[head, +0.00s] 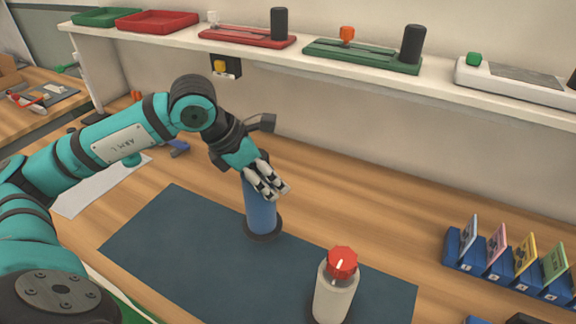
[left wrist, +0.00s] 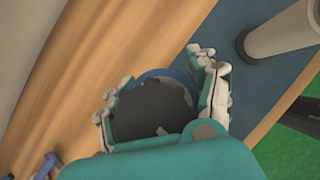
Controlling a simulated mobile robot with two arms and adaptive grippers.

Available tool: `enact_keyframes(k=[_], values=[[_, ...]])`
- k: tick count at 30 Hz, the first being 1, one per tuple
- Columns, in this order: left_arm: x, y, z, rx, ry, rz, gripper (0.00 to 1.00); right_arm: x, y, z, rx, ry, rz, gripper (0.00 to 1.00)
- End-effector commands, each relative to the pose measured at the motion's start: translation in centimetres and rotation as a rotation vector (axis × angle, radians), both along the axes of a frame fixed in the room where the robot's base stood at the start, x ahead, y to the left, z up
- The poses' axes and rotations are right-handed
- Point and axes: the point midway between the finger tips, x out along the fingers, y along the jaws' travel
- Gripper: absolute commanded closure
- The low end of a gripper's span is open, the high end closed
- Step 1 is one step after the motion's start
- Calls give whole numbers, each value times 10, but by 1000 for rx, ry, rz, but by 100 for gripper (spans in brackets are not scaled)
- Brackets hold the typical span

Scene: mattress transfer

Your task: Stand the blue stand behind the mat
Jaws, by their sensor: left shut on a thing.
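The blue stand (head: 261,214) is an upright blue cylinder with a dark round base. My left gripper (head: 268,184) is shut on its upper part, coming from above and behind. In the left wrist view the stand's blue rim and dark top (left wrist: 152,108) show between the fingers of the left gripper (left wrist: 165,85). The dark blue mat (head: 160,225) lies on the wooden table. The stand's base appears over the mat's back edge; whether it touches the surface I cannot tell. My right gripper is not in view.
A pale cylinder with a red knob (head: 335,292) stands on the mat, right of the stand. A blue rack with coloured cards (head: 505,270) is at the right. A shelf (head: 330,68) with trays and devices runs along the wall. Bare wood (head: 350,190) lies behind the mat.

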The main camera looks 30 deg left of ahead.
Motion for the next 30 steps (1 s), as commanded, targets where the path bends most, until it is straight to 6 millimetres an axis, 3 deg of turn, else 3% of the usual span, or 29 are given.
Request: enact_keyframes(k=[7,18,24,30], values=[[47,20,3,-6,-5,4,98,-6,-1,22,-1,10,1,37],[117,52,-6,-5,-6,2,98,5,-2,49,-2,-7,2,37],[130,58,-10,-2,-6,0,98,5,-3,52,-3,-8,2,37],[130,59,-24,-1,-2,0,98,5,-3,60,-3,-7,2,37]])
